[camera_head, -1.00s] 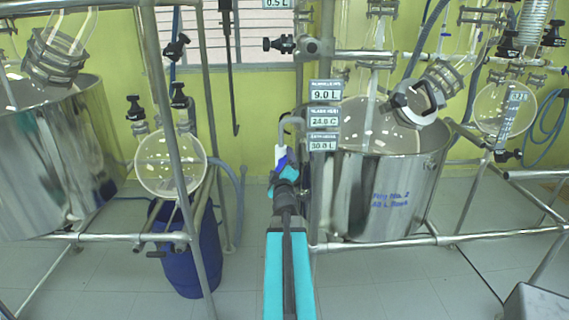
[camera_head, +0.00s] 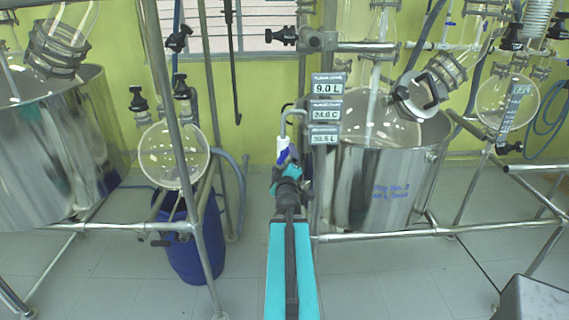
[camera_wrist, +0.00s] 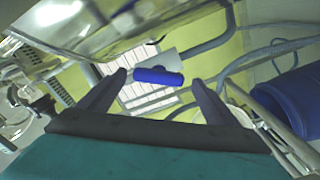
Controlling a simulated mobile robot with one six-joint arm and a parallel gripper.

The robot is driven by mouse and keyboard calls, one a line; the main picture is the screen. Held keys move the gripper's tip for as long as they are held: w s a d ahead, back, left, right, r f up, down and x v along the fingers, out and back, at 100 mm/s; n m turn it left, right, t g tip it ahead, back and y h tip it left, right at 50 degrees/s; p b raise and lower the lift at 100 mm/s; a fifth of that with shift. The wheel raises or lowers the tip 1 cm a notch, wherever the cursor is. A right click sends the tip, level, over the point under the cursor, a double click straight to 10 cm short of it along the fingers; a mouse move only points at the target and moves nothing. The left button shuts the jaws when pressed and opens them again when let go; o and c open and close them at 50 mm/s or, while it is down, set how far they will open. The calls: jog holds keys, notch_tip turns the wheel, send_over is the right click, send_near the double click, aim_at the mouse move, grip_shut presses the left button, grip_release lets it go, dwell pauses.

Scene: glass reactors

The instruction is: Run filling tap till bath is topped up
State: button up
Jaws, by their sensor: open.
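The steel bath (camera_head: 378,185) with blue lettering stands right of centre, a round glass flask (camera_head: 375,122) sitting in it. The filling tap (camera_head: 282,147) is at the bath's left, with a white body, a blue handle and a bent grey spout (camera_head: 292,112) toward the rim. In the wrist view the blue handle (camera_wrist: 158,75) lies crosswise between the fingertips of my gripper (camera_wrist: 158,80). The fingers are apart with gaps on both sides. In the head view my gripper (camera_head: 286,165) is right at the tap, partly covering it. The water level inside the bath is hard to make out.
Floating displays (camera_head: 326,110) over the bath read 9.0 L, about 24 C and about 30.5 L. Steel frame rails (camera_head: 440,233) run around the bath. A blue drum (camera_head: 192,245) and another steel bath (camera_head: 45,150) stand left.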

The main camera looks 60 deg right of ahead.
aim_at(284, 157)
jog(key=shift+s+a+r+p, duration=0.2)
jog(key=shift+s+a+p, duration=0.25)
jog(key=shift+p, duration=1.05)
jog(key=shift+s+a+p, duration=0.15)
jog(key=shift+a+p, duration=0.05)
jog(key=shift+p, duration=0.4)
jog(key=shift+a+p, duration=0.1)
jog(key=shift+p, duration=0.55)
jog(key=p+v, duration=0.2)
jog(key=p, duration=0.4)
jog(key=shift+a+f+p, duration=0.1)
jog(key=shift+f+p, duration=0.05)
jog(key=shift+p, duration=0.15)
dwell(4.3)
